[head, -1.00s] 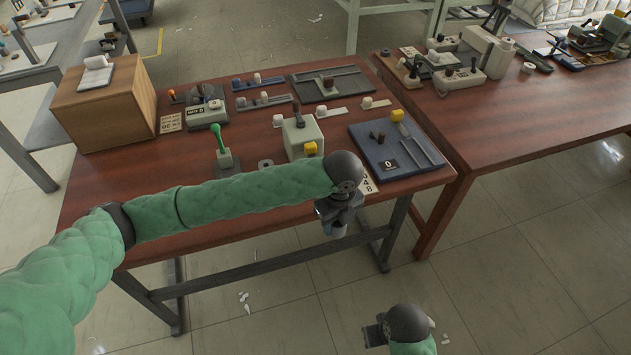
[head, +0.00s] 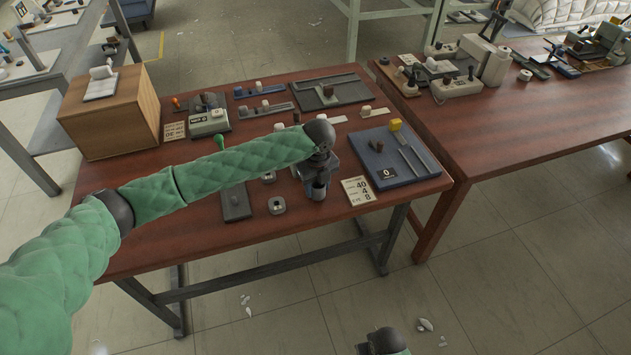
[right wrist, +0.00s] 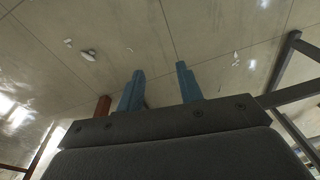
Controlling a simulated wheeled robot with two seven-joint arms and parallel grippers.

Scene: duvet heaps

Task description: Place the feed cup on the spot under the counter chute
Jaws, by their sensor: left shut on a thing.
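My left gripper (head: 318,178) is shut on a small grey cup (head: 318,193), which I take to be the feed cup. It is upright over the front part of the near table; I cannot tell whether it touches the tabletop. A pale machine body behind it is mostly hidden by my left arm, and I cannot make out the chute or the spot under it.
A number card (head: 358,191) lies just right of the cup. A pale ring-shaped piece (head: 277,205) and a dark lever base (head: 236,203) lie to its left. A wooden box (head: 112,118) stands at the back left. The front left tabletop is clear.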

